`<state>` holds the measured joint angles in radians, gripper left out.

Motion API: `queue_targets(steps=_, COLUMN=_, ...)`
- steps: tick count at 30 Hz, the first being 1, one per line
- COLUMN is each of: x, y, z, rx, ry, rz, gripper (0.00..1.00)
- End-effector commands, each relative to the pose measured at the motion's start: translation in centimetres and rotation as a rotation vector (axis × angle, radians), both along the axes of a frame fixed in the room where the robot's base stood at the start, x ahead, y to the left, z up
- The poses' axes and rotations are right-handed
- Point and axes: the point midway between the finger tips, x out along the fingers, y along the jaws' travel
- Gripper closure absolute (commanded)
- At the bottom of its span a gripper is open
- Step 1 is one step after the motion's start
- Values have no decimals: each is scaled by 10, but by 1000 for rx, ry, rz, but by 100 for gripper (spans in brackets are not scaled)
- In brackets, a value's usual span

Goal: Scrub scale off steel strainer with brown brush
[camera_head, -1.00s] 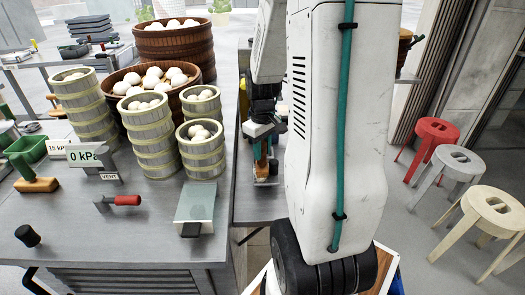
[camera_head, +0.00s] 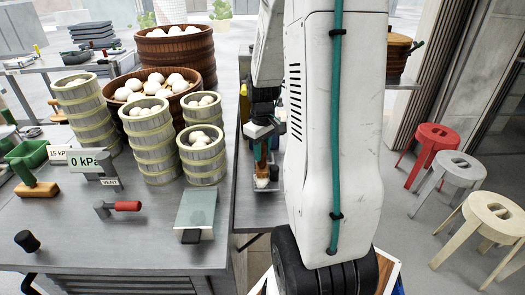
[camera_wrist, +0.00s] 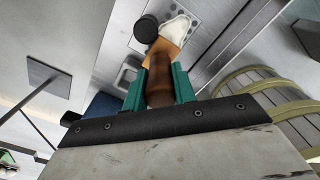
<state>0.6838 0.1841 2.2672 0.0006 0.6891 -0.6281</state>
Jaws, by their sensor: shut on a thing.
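My gripper (camera_head: 261,137) points down beside the near edge of the counter on the right, partly hidden by my arm. In the wrist view its green fingers (camera_wrist: 159,88) are shut on the brown brush (camera_wrist: 161,75), around its handle. The brush has a tan lower part and pale bristles at its far end. In the head view the brush (camera_head: 261,170) hangs below the fingers, bristles down. A grey perforated steel surface, seemingly the strainer (camera_wrist: 208,14), lies by the bristles in the wrist view. I cannot tell whether the bristles touch it.
Several steamer towers with buns (camera_head: 152,150) stand on the left counter. A red-handled valve (camera_head: 126,206), a glass-topped box (camera_head: 197,212) and a wooden-based green-handled brush (camera_head: 38,189) are there too. A black round knob (camera_wrist: 146,28) sits close to the brush. Stools (camera_head: 432,142) stand at right.

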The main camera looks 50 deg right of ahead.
Motion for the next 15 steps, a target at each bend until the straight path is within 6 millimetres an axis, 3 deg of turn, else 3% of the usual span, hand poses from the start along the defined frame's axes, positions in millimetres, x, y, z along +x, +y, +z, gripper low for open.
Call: queue_targets(steps=15, x=-18, y=20, z=1, rx=1, ry=2, rz=0, gripper=100)
